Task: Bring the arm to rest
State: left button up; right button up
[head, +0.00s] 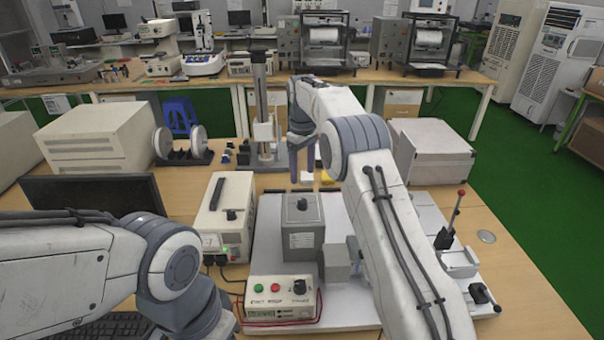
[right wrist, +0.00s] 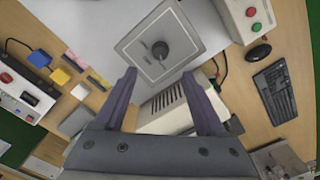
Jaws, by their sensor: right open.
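My right arm reaches forward over the workbench in the head view. My right gripper (head: 303,165) points down beyond the grey box with a black knob (head: 302,232). In the right wrist view the two dark purple fingers of my right gripper (right wrist: 160,76) are spread wide, with nothing held between them. The grey box (right wrist: 150,40) shows past the fingertips there. My left arm shows at the lower left of the head view, bent over the bench; its gripper is out of sight.
A monitor (head: 95,192) stands by my left arm. A red-tipped lever (head: 453,215) rises at right. Small coloured blocks (right wrist: 60,76) lie on the bench.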

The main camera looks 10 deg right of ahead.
jog(key=s+a+r, duration=0.3)
jog(key=s+a, duration=0.4)
jog(key=s, duration=0.2)
jog(key=s+a+r, duration=0.4)
jog(key=s+a, duration=0.4)
jog(key=s+d+f, duration=0.1)
jog(key=s+f, duration=0.1)
jog(key=s, duration=1.1)
jog(key=s+d+f+y, duration=0.1)
jog(key=s+f, duration=0.2)
jog(key=s, duration=1.1)
jog(key=shift+s+d, duration=0.15)
jog(key=shift+s, duration=0.1)
jog(key=shift+f, duration=0.1)
